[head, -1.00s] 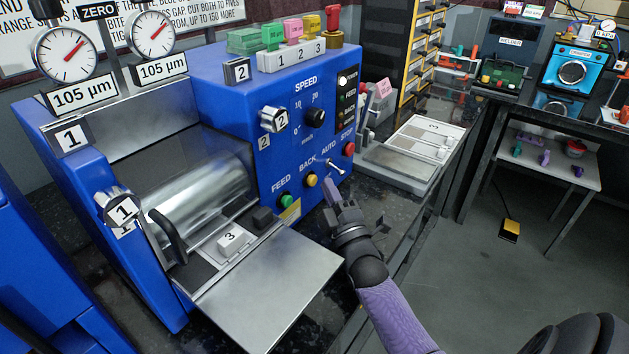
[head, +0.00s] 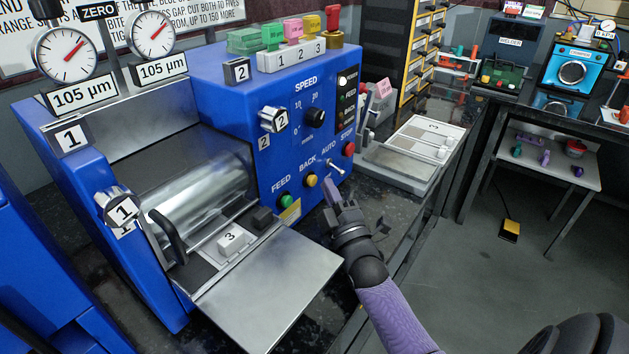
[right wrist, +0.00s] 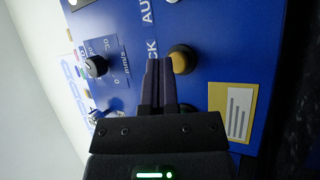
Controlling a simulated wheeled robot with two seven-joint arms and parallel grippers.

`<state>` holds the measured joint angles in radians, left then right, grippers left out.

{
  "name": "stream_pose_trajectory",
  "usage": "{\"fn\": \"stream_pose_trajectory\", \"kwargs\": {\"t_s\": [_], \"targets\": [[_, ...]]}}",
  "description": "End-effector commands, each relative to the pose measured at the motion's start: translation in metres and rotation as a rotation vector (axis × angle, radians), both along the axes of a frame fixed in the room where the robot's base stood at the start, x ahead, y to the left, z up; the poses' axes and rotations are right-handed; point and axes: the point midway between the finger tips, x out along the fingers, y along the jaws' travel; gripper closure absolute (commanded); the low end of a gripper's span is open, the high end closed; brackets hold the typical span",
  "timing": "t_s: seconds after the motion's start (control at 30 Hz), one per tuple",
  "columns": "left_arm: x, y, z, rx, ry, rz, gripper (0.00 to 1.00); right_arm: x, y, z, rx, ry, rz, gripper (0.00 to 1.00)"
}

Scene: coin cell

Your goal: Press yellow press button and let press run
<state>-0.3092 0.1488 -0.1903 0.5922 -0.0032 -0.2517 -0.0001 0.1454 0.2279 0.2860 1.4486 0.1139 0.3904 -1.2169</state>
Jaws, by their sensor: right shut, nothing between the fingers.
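The blue roller press (head: 200,75) fills the left half of the head view. Its front panel has a yellow button (head: 311,180) under the label BACK, between a green FEED button (head: 287,201) and a toggle switch (head: 336,167) under AUTO. My right gripper (head: 331,188) is shut and empty, its fingertips in front of the panel just right of the yellow button. In the right wrist view the yellow button (right wrist: 183,58) lies beside the shut purple fingertips (right wrist: 160,64); I cannot tell whether they touch the panel. My left gripper is out of view.
A red STOP button (head: 348,148) and a speed knob (head: 315,117) are on the same panel. A metal plate (head: 270,280) juts out in front of the rollers. A grey bench device (head: 405,160) stands right of the press. Open floor lies at the right.

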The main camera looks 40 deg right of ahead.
Motion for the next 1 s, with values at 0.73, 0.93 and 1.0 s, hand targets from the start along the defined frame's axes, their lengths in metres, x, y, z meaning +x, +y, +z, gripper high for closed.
{"fn": "stream_pose_trajectory", "kwargs": {"t_s": [0.73,0.93,1.0], "targets": [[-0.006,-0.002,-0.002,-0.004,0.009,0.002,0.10,0.008,0.002,0.000,-0.001,0.000,0.000,1.00],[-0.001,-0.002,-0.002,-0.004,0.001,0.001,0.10,0.008,0.002,0.000,0.000,0.000,0.000,1.00],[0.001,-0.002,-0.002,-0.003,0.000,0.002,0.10,0.008,0.003,0.000,0.000,0.000,0.000,1.00]]}}
